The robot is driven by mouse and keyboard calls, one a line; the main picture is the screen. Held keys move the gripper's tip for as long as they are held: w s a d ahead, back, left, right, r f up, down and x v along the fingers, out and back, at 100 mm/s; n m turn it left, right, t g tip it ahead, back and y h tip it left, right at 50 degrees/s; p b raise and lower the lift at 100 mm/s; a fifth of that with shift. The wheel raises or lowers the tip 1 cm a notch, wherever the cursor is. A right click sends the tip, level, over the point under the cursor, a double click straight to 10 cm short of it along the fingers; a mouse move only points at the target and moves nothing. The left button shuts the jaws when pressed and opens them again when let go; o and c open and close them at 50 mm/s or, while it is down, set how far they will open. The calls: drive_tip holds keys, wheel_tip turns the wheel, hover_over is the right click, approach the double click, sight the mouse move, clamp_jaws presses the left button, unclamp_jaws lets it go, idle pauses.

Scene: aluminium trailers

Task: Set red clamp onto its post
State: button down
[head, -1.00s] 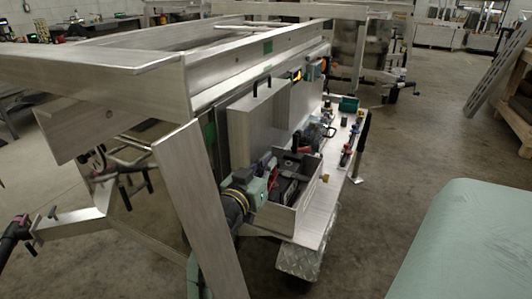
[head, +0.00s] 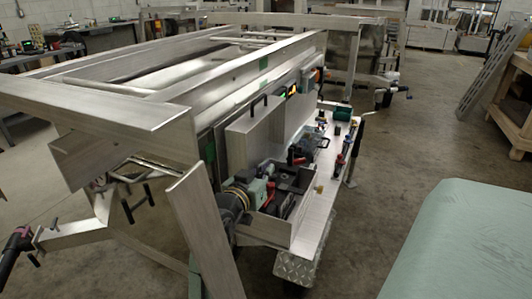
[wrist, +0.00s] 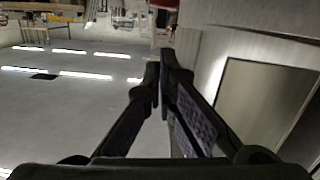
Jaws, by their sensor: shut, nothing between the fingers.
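In the head view, small red items show along the trailer's side shelf. One red and black item (head: 293,159) is near the open metal box, and another reddish upright item (head: 339,163) is farther along the shelf. I cannot tell which of them is the red clamp. No post can be made out for certain. In the wrist view my gripper (wrist: 165,68) is shut and empty, its two dark fingers together at the tips. A red patch (wrist: 163,3) shows at the top edge beyond the fingertips, too cut off to name. I cannot make out my gripper in the head view.
The aluminium trailer frame (head: 100,105) fills the left. An open metal box (head: 285,228) holding dark tools sits on the shelf (head: 322,190). A slanted metal beam (head: 203,235) stands in front.

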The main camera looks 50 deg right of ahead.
drive_tip(key=r+b+v, duration=0.2)
drive_tip(key=v, duration=0.8)
drive_tip(key=shift+b, duration=0.35)
drive_tip(key=shift+a, duration=0.1)
